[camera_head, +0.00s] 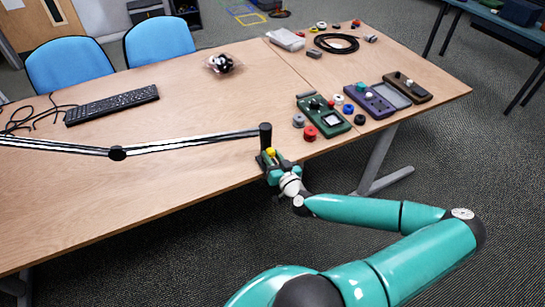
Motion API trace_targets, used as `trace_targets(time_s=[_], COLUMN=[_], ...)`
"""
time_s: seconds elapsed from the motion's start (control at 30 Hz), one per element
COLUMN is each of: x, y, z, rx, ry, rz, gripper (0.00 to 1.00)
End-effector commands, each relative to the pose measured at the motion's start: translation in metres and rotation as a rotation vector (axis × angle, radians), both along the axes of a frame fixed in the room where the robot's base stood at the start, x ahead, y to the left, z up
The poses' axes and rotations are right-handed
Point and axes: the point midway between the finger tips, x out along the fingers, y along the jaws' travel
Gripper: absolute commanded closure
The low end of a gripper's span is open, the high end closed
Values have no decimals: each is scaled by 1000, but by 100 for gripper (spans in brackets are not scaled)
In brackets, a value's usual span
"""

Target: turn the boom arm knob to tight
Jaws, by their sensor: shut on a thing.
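The boom arm (180,142) is a long silvery-black double bar stretching from the left edge to a black upright post (265,134) at the table's front edge. A dark joint (117,153) sits partway along it. A small yellow knob (271,152) shows at the foot of the post. My gripper (272,159) reaches in from the front right and is shut on the yellow knob. The fingers partly hide the knob and clamp, so the knob's turn angle cannot be read.
Right of the post are a red spool (310,133), a green device (323,117), a purple device (377,100) and a brown device (407,88). A black cable coil (336,43) and a keyboard (112,105) lie farther back. The table front between keyboard and boom is clear.

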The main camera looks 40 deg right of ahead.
Motion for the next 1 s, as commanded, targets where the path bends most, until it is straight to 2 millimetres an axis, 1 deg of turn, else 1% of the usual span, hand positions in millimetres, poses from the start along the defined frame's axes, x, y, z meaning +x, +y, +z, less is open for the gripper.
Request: trace_targets(time_s=[0.1,0.2,0.5,0.53,0.6,0.63,0.9,1.0], x=[0,0,0,0,0,0,-1,-5], y=[1,0,0,0,0,0,0,2], z=[0,0,0,0,0,0,0,0], rx=[70,104,111,111,110,110,109,108], ry=[-20,-30,-33,-33,-32,-32,-32,-32], rz=[1,0,0,0,0,0,0,0], gripper=[93,93,93,66,52,48,48,48])
